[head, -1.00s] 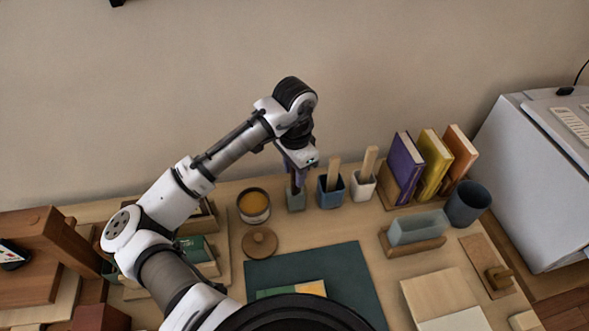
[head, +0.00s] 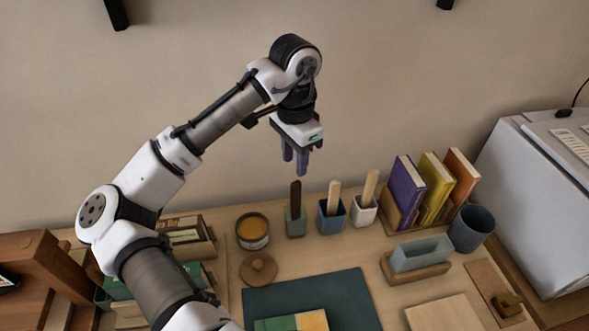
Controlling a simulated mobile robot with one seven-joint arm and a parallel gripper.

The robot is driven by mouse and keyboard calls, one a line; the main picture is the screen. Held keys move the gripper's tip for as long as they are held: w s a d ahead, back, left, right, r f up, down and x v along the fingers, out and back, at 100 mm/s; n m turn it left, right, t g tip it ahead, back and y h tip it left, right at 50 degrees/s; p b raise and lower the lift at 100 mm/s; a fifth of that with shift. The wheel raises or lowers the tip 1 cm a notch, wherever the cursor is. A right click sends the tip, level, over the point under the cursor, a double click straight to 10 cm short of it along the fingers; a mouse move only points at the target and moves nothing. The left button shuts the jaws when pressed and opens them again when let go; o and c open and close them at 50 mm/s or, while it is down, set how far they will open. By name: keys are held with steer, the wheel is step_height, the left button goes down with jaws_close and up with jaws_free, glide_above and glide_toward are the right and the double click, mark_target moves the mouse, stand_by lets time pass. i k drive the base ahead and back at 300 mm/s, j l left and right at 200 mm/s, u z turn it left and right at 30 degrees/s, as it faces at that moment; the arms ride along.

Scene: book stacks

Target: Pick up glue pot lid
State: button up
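The glue pot lid (head: 258,269) is a round brown wooden disc with a small knob. It lies on the table just in front of the open glue pot (head: 252,231), which shows amber glue inside. My gripper (head: 295,168) points down in the air, behind and to the right of the lid and well above the table. Its two purple fingers show a narrow gap between them, with nothing seen in it. A dark upright handle in a small green-grey holder (head: 296,226) stands below the fingers, apart from them.
Blue (head: 331,217) and white (head: 363,212) holders with wooden sticks stand right of the green-grey one. Upright books (head: 434,186), a blue-grey cup (head: 471,228) and a glass block on wood (head: 420,253) are farther right. A dark green mat (head: 345,292) lies in front. Books (head: 190,236) lie at left.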

mark_target(258, 270)
steer(key=k, duration=1.5)
